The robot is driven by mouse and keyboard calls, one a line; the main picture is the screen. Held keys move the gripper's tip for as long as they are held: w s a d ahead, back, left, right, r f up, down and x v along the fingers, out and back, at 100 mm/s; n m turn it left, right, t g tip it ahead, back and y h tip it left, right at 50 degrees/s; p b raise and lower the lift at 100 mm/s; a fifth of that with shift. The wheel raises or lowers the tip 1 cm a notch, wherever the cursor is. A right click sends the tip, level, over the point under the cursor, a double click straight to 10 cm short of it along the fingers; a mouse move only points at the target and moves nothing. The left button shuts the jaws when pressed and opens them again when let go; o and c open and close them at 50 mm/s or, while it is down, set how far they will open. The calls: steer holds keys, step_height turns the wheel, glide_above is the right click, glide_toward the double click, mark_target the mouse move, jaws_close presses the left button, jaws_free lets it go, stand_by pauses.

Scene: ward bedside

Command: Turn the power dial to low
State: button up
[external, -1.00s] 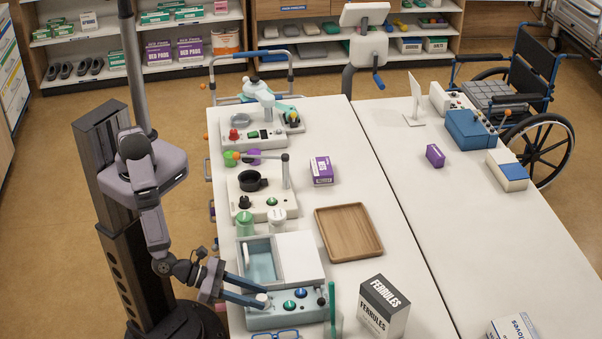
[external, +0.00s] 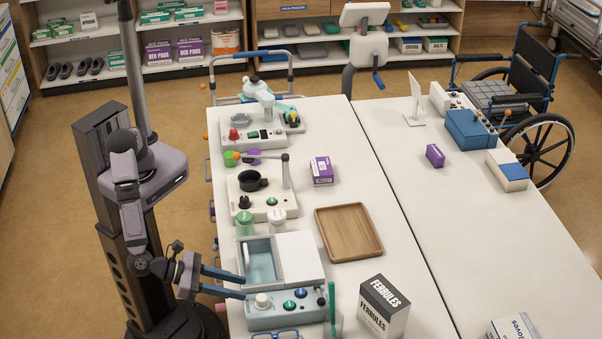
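A teal and white device (external: 258,320) stands at the near left of the table, with an open basin (external: 260,268) behind its front panel. The panel carries a white round dial (external: 262,300), a green knob (external: 289,306) and a blue knob (external: 301,293). Their markings are too small to read, so I cannot tell the dial's setting or which one is named power. My gripper (external: 244,287) is open and empty. Its two blue fingers point right, with the tips at the device's left edge, behind and left of the white dial and apart from it.
A black and white Ferrules box (external: 383,308) and a wooden tray (external: 349,232) stand to the right. A green stick (external: 332,300) rises beside the panel. Blue glasses (external: 277,335) lie in front. A burner-like device (external: 262,200) stands behind.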

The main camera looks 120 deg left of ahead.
steer(key=s+a+r+n+g+b, duration=0.1)
steer(key=s+a+n+g, duration=0.1)
steer(key=a+n, duration=0.1)
steer(key=s+a+r+n+g+b, duration=0.1)
steer(key=s+a+n+g, duration=0.1)
steer(key=a, duration=0.3)
steer(key=s+a+r+n+g+b, duration=0.1)
steer(key=s+a+n+g, duration=0.1)
steer(key=s+a+n, duration=0.2)
steer(key=shift+a+r+n+g+y, duration=0.15)
steer(key=shift+r+n+g+y, duration=0.05)
steer(key=shift+n+g+y, duration=0.1)
steer(key=s+a+n+g+h+b, duration=0.2)
steer(key=s+n+g+h, duration=0.3)
steer(key=s+n, duration=0.5)
steer(key=shift+s+a+f+b, duration=0.35)
steer(key=shift+s+b, duration=0.45)
steer(key=shift+s, duration=0.95)
